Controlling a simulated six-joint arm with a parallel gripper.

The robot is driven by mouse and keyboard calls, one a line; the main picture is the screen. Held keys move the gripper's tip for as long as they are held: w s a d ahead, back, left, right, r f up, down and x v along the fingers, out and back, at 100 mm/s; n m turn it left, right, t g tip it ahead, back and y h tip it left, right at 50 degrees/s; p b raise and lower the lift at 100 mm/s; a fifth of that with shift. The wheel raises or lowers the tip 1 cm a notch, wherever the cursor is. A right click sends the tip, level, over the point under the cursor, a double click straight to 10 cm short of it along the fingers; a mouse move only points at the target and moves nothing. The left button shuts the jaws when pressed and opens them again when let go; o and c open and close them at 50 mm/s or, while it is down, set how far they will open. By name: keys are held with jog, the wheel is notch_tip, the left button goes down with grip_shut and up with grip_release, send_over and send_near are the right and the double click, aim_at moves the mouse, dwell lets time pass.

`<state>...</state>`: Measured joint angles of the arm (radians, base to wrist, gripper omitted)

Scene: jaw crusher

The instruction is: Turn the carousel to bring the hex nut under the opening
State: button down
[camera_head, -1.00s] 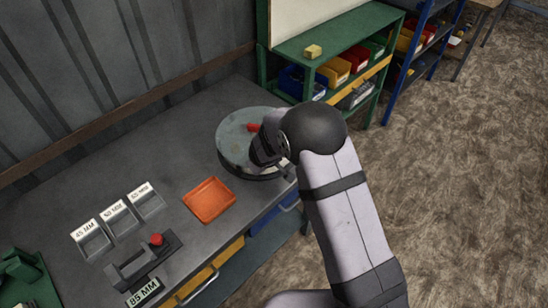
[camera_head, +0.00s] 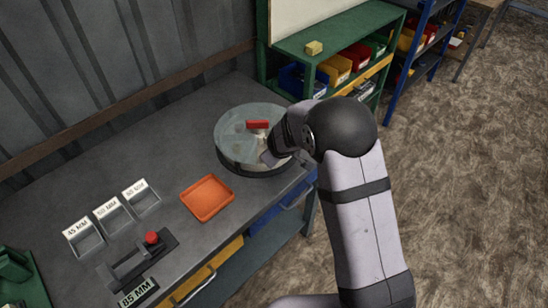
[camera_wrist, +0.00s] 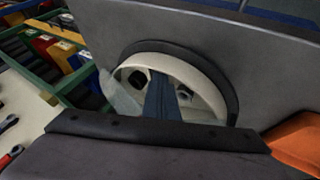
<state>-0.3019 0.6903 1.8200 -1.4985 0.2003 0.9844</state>
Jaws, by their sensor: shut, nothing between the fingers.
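The round carousel (camera_head: 235,151) stands at the right end of the bench under a grey-green, partly see-through cover with a red piece (camera_head: 257,124) on top. A pale patch beside my gripper may be the opening, but I cannot tell. My gripper (camera_head: 268,158) is shut and empty, its tip over the front right part of the carousel. In the wrist view the carousel's cream ring (camera_wrist: 205,80) curves around the fingers (camera_wrist: 161,97). A dark piece (camera_wrist: 137,78) lies left of the fingers and another (camera_wrist: 184,93) right. I cannot tell whether either is the hex nut.
An orange tray (camera_head: 208,198) sits in front of the carousel. Labelled grey bins (camera_head: 114,216) and a dark fixture with a red knob (camera_head: 152,238) stand to the left. A green shelf (camera_head: 335,42) with coloured bins is behind. The bench's middle is clear.

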jog(key=shift+w+d+n+y, duration=0.65)
jog(key=shift+d+n, duration=0.1)
jog(key=shift+n, duration=0.15)
jog(key=n+p, duration=0.1)
jog(key=w+n+y+p, duration=0.1)
jog(key=shift+d+r+p, duration=0.25)
jog(key=shift+d+p, duration=0.1)
jog(key=shift+d, duration=0.05)
jog(key=shift+w+d+n+g+y+p, duration=0.35)
jog(key=shift+w+p, duration=0.2)
jog(key=shift+p, duration=0.65)
jog(key=shift+w+d+f+p, duration=0.15)
jog(key=shift+w+p, duration=0.3)
jog(key=shift+p, duration=0.3)
jog(key=shift+f, duration=0.1)
jog(key=d+p+v, duration=0.1)
jog(key=p+v, duration=0.2)
jog(key=v, duration=0.7)
jog(key=shift+w, duration=0.2)
